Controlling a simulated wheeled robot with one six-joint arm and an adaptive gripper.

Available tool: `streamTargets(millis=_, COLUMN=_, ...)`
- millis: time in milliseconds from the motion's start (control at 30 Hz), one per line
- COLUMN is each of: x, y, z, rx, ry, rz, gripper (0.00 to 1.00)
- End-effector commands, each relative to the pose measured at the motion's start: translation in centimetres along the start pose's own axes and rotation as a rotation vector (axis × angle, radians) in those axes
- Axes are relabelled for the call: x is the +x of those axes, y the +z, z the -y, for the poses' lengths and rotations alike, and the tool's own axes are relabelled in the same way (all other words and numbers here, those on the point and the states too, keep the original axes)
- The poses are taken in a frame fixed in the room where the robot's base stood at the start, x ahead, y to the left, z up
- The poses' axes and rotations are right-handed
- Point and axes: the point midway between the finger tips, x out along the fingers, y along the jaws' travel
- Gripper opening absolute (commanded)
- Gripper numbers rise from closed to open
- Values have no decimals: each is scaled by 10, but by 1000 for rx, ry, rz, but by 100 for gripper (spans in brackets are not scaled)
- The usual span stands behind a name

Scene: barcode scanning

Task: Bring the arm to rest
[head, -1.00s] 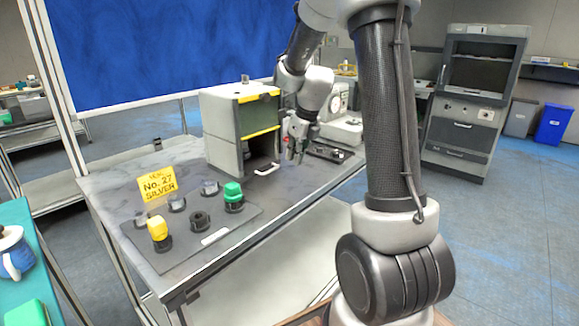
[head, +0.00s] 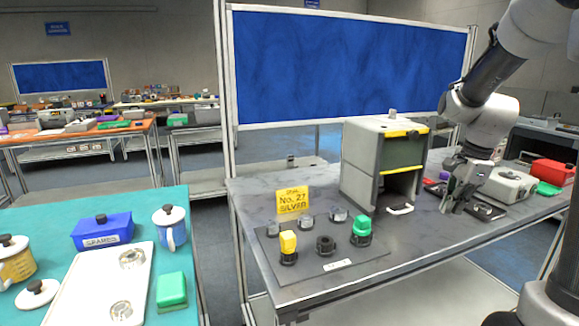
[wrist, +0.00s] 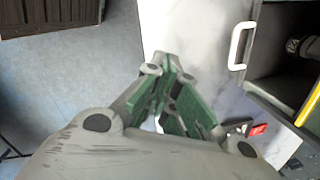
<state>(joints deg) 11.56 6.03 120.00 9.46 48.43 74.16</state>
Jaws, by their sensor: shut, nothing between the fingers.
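My gripper (head: 447,210) is shut and empty. In the head view it hangs fingers down over the grey table (head: 420,237), just right of the grey cabinet (head: 360,160). I cannot tell whether its tips touch anything. My arm comes in from the upper right. In the wrist view the green-padded fingers (wrist: 168,66) meet at their tips over the table edge, with blue floor to the left. The cabinet's white handle (wrist: 240,45) is to their right.
A dark board (head: 320,248) holds yellow, green and dark knobs, with a yellow sign (head: 293,200) behind it. Right of my gripper are a grey machine (head: 508,183) and red box (head: 553,172). A teal table (head: 215,310) with a white tray (head: 90,300) stands at left.

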Motion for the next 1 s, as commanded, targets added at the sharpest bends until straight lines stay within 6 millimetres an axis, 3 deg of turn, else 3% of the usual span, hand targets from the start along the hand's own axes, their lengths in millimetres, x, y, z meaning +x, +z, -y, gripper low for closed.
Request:
streamTargets(millis=300, x=-59, y=32, z=-128, rx=-1233, ry=42, rz=-65, gripper=0)
streamTargets(millis=400, x=-72, y=40, z=-166, rx=-1475, ry=31, rz=-111, gripper=0)
streamTargets(millis=500, x=-82, y=46, z=-190, rx=-1553, ry=-5, rz=-167, gripper=0)
streamTargets(millis=600, x=-90, y=51, z=-202, rx=-1579, ry=-55, rz=-218, gripper=0)
streamTargets(millis=767, x=-104, y=57, z=-204, rx=-1600, ry=-117, rz=-269, gripper=0)
streamTargets(millis=1000, x=-105, y=59, z=-203, rx=-1606, ry=-124, rz=-272, gripper=0)
